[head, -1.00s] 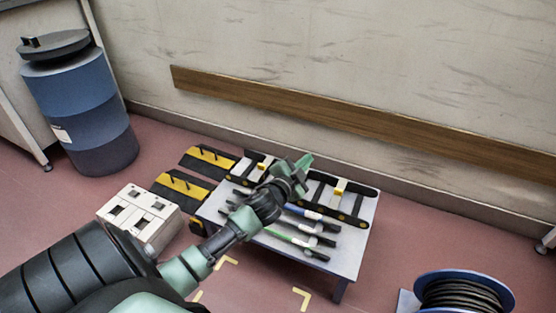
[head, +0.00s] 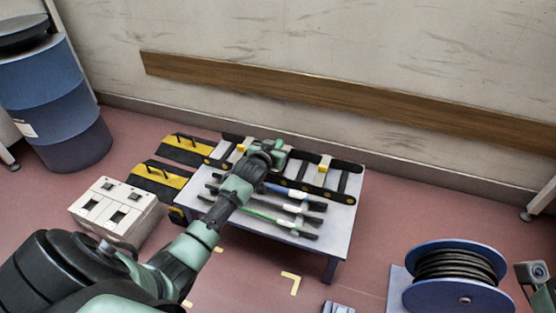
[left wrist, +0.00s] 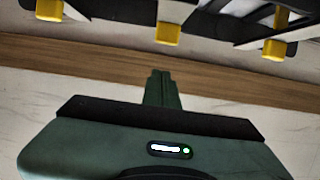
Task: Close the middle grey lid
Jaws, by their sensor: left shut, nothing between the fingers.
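The black-railed unit (head: 345,196) lies along the back of the low grey table, with light grey panels and yellow tabs. One yellow tab (head: 324,164) shows right of my left gripper and another (head: 241,147) left of it. My arm hides the middle part, so I cannot tell how the middle grey lid stands. My left gripper (head: 277,146) is shut and empty over the unit's middle. In the left wrist view, its closed fingers (left wrist: 162,88) point toward the middle yellow tab (left wrist: 168,33), with a gap between.
Several brushes or tools with black handles (head: 290,233) lie on the table (head: 335,230) in front of the unit. Left are black-and-yellow plates (head: 162,178), a white box (head: 113,210) and a blue drum (head: 55,100). A cable reel (head: 455,265) stands right.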

